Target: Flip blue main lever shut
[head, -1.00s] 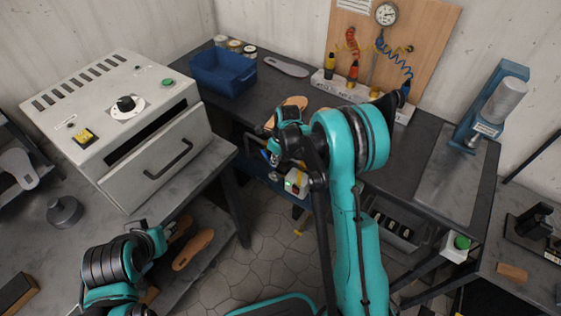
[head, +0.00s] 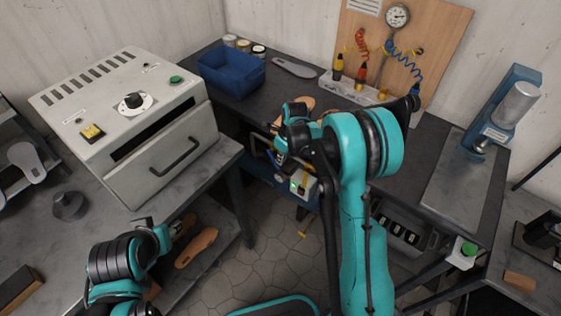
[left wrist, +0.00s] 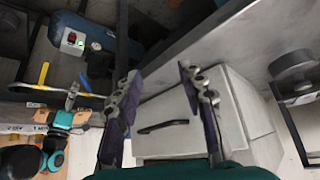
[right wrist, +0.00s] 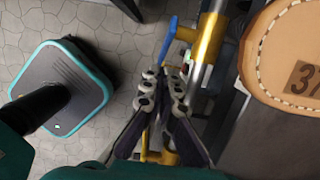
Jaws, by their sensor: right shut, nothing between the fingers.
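The blue lever (right wrist: 168,42) shows in the right wrist view, joined to a brass valve (right wrist: 209,38) on a metal pipe. It slants down and left from the valve. My right gripper (right wrist: 165,78) is shut and empty, its fingertips close to the lever's lower end; I cannot tell if they touch. My left gripper (left wrist: 160,78) is open and empty in front of the grey oven (left wrist: 165,125).
A yellow lever (left wrist: 43,74) shows in the left wrist view. A sandal sole marked 37 (right wrist: 290,50) lies beside the pipe at the bench edge. A blue tank (left wrist: 80,30) with a switch box (head: 301,184) sits under the bench. Open floor (head: 260,245) lies between the benches.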

